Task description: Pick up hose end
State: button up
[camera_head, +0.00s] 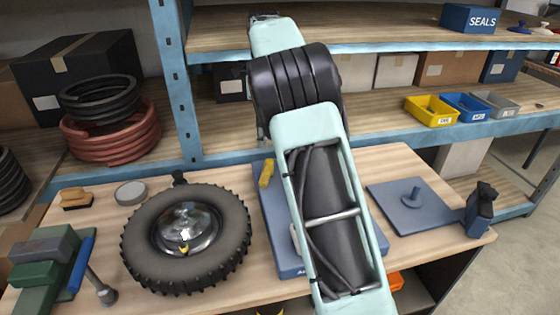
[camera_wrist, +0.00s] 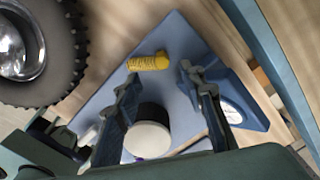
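A short yellow ribbed piece, which looks like the hose end (camera_wrist: 148,62), lies on a blue plate (camera_wrist: 178,35) in the wrist view. It also shows in the head view (camera_head: 266,173), just left of my arm. My gripper (camera_wrist: 160,77) is open in the wrist view, its two fingers spread over the plate. The yellow piece lies just beyond the fingertips, nearer the left one, and nothing is held. A dark cylinder with a white end (camera_wrist: 149,135) shows between the fingers. In the head view my arm hides much of the plate, and my gripper cannot be made out.
A black tyre with a shiny hub (camera_head: 187,237) lies left of the plate. A blue base with an upright peg (camera_head: 412,200) is at right. A blue unit with a round dial (camera_wrist: 232,113) stands by the right finger. Shelves (camera_head: 400,130) rise behind the bench.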

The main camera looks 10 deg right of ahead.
aim_at(268, 160)
jog(key=shift+d+f, duration=0.2)
jog(key=shift+f, duration=0.2)
notch_tip(268, 160, down, 4)
jog(key=shift+s+a+r, duration=0.1)
jog(key=shift+w+f, duration=0.2)
jog(key=shift+f, duration=3)
grip_shut()
